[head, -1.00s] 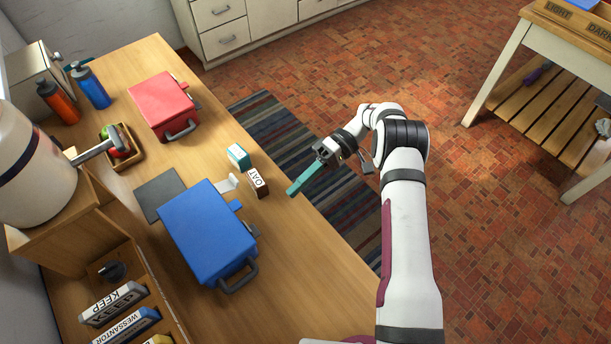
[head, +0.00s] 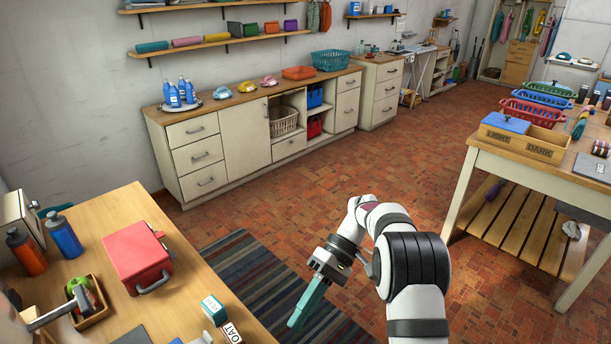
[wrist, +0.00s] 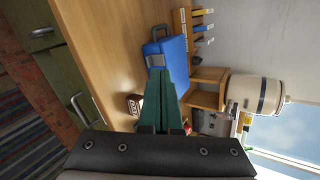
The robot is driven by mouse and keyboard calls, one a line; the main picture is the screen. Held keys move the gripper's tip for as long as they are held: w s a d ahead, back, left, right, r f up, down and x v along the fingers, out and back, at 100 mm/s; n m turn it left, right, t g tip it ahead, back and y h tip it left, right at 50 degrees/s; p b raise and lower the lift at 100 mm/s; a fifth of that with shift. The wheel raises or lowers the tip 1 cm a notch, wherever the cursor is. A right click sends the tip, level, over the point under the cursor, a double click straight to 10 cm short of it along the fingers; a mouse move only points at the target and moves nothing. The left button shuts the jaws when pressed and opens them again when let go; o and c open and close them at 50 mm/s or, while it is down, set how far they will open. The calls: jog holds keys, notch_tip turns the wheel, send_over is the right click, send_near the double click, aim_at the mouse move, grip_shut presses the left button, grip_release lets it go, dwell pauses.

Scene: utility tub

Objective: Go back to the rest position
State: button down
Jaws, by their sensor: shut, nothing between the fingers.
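My gripper (head: 296,322) has long teal fingers, pressed together with nothing between them. In the head view it hangs in the air just right of the wooden table's edge, over the striped rug. My white arm with black bands reaches up from the bottom right. In the wrist view the teal fingers (wrist: 158,88) come together toward the blue lunch box (wrist: 172,60) on the table, with a gap between them and it.
The wooden table (head: 115,212) carries a red lunch box (head: 137,257), two bottles, a tray with apples and a hammer, and small cartons including the OAT one (head: 232,334). A slatted table (head: 570,178) stands right. Brick floor (head: 390,165) lies open between.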

jog(key=s+d+r+m+t+h, duration=0.2)
jog(key=s+r+m, duration=0.1)
jog(key=s+r, duration=0.3)
jog(key=s+d+r+m+t+h, duration=0.1)
jog(key=s+d+r+m+t, duration=0.15)
jog(key=s, duration=0.45)
jog(key=s+d+f+m+t+h, duration=0.1)
jog(key=s+m+t, duration=0.1)
jog(key=s, duration=0.3)
jog(key=s+d+f+m+t+h, duration=0.1)
jog(key=s+d+f+m+t, duration=0.1)
jog(key=s+m, duration=0.2)
jog(key=shift+s+d, duration=0.2)
jog(key=shift+s, duration=0.5)
